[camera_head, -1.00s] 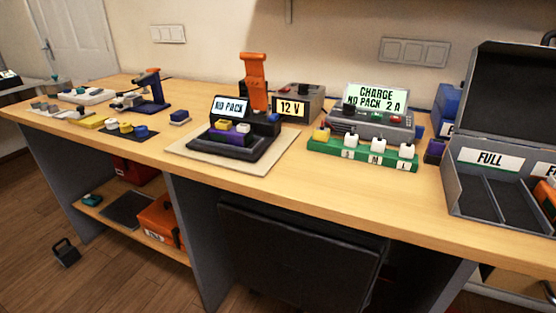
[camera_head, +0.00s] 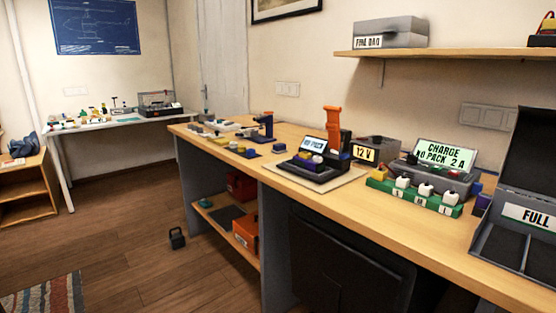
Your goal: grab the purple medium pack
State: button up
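A dark purple block (camera_head: 482,202) stands on the wooden bench at the right, between the green board and the open grey case. It is small and partly hidden, so I cannot tell its size class. I cannot tell whether either is the medium pack. My gripper is not in view.
A green board (camera_head: 408,200) with white-capped sockets lies before the grey charger (camera_head: 432,174). The grey case (camera_head: 489,250) marked "FULL" stands open at the right edge. An orange upright handle (camera_head: 332,121) rises behind the cradle.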

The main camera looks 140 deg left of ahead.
aim_at(304, 160)
jog(key=u, duration=1.9)
